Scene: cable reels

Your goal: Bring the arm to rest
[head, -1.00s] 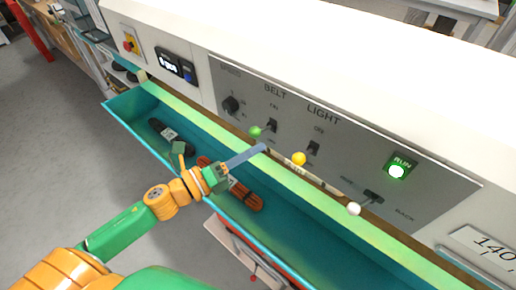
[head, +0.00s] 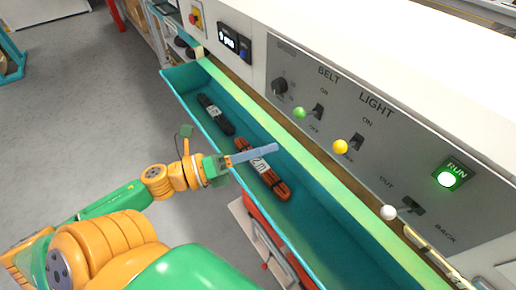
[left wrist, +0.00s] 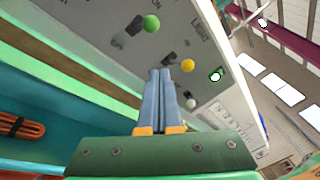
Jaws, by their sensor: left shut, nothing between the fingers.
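My left gripper (head: 254,155) is shut and empty in the head view, in the air over the teal trough, with the orange cable bundle just below it in the picture. Its two closed grey fingers also show in the left wrist view (left wrist: 158,98), pointing towards the control panel. The arm comes in from the lower left, green and orange. My right gripper is in neither view.
The grey control panel (head: 365,150) carries levers with green (head: 299,113), yellow (head: 340,146) and white (head: 388,212) balls, and a lit green RUN button (head: 447,179). The teal trough (head: 320,225) holds an orange cable bundle (head: 266,178) and a black one (head: 216,115).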

